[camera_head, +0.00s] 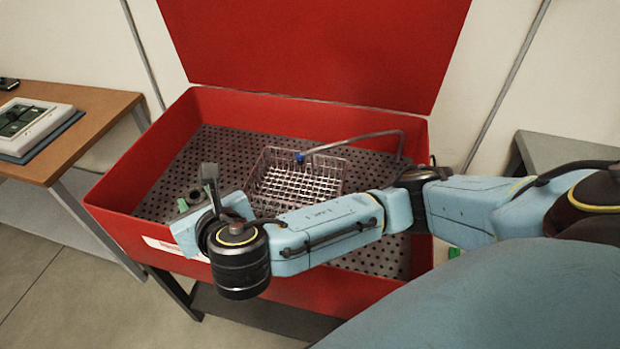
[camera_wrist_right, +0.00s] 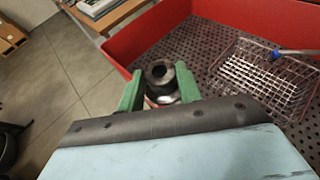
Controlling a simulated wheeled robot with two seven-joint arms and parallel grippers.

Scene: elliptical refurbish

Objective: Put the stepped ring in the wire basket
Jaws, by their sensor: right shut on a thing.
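The stepped ring (camera_wrist_right: 160,74) is a dark metal piece with a round hole. In the right wrist view it sits between the green fingers of my right gripper (camera_wrist_right: 160,88), which is shut on it. In the head view my right gripper (camera_head: 194,201) is over the front left part of the red washer tub, and the ring (camera_head: 195,194) shows small and dark there, partly hidden. The wire basket (camera_head: 258,180) stands on the tub's perforated floor, to the right of the gripper; it also shows at the right in the wrist view (camera_wrist_right: 262,82). My left gripper is not in view.
The red tub (camera_head: 135,165) has raised walls and an upright lid (camera_head: 315,45). A bent grey hose with a blue part (camera_head: 355,140) reaches over the basket. A wooden table (camera_head: 85,130) with a white tray stands at the left. The perforated floor (camera_head: 215,150) left of the basket is clear.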

